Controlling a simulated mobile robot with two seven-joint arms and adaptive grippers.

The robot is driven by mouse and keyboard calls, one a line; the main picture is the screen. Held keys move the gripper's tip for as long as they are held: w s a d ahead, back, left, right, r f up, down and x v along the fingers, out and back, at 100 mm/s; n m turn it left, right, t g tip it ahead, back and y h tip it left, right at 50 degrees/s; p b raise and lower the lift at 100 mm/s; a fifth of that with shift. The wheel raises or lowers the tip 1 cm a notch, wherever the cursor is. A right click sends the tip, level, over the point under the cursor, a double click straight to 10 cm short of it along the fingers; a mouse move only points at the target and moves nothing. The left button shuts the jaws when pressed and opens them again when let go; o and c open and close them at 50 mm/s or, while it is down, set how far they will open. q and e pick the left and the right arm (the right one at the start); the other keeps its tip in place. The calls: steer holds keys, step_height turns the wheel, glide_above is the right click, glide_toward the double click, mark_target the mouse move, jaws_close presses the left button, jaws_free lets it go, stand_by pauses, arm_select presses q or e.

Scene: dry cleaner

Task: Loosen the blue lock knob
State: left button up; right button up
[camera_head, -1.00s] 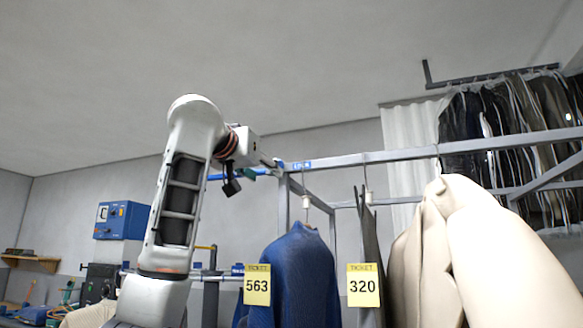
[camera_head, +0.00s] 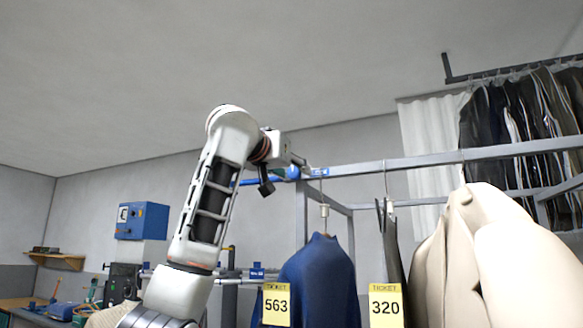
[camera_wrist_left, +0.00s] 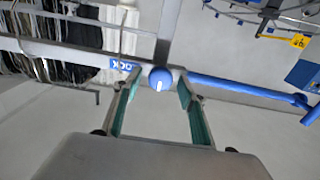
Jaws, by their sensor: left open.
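The blue lock knob (camera_wrist_left: 160,78) is round with a white mark on its face. It sits on the grey rail beside a blue LOCK label (camera_wrist_left: 124,65) in the left wrist view. My left gripper (camera_wrist_left: 158,84) is open, with one teal-padded finger on each side of the knob. Whether the pads touch it is not clear. In the head view the knob (camera_head: 293,172) shows small on the rail, under my left gripper (camera_head: 298,162). My right gripper is not in view.
A blue bar (camera_wrist_left: 240,87) runs from the knob along the rail. Below the rail hang a blue garment (camera_head: 318,280) with ticket 563, a dark garment with ticket 320 and a cream coat (camera_head: 500,260). A blue box (camera_head: 142,220) is on the back wall.

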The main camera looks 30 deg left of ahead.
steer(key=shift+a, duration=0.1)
arm_select(q)
steer(key=c, duration=1.1)
steer(key=shift+o, duration=0.2)
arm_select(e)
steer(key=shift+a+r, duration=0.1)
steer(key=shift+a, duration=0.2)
